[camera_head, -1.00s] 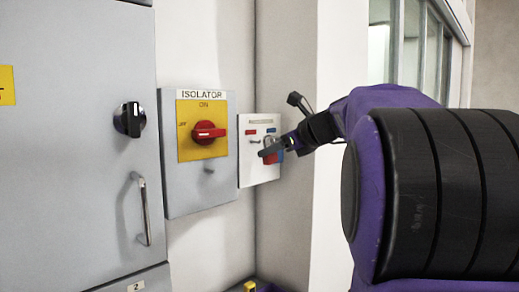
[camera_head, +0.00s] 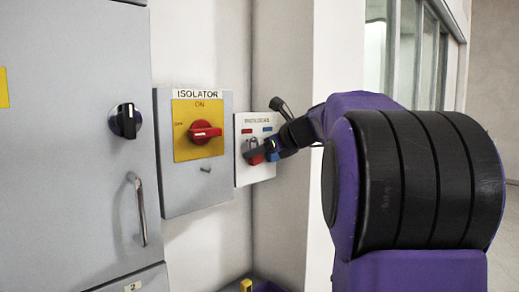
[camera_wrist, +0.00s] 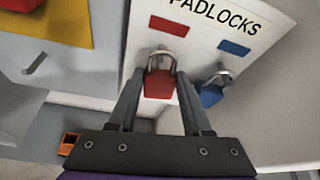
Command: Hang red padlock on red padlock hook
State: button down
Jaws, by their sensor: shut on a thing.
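The red padlock (camera_wrist: 158,83) is between my two fingers in the wrist view, its silver shackle pointing up toward the board. My gripper (camera_wrist: 160,76) is shut on its red body. The padlock board (camera_head: 241,176) is white, on the wall right of the isolator box. The red padlock is at the board, below the red label (camera_wrist: 169,26). The shackle's top overlaps the place of the red padlock hook; I cannot tell whether it is around the hook. In the head view, my gripper (camera_head: 258,151) partly hides the red padlock (camera_head: 256,159).
A blue padlock (camera_wrist: 211,93) hangs close to the right of my right finger, below a blue label (camera_wrist: 234,48). The isolator box (camera_head: 195,190) with its red switch (camera_head: 204,132) and a small peg (camera_head: 206,169) is to the left. A wall corner is close on the right.

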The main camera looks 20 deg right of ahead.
dwell(0.4)
jog(key=shift+c, duration=1.3)
grip_release()
jog(key=shift+s, duration=0.1)
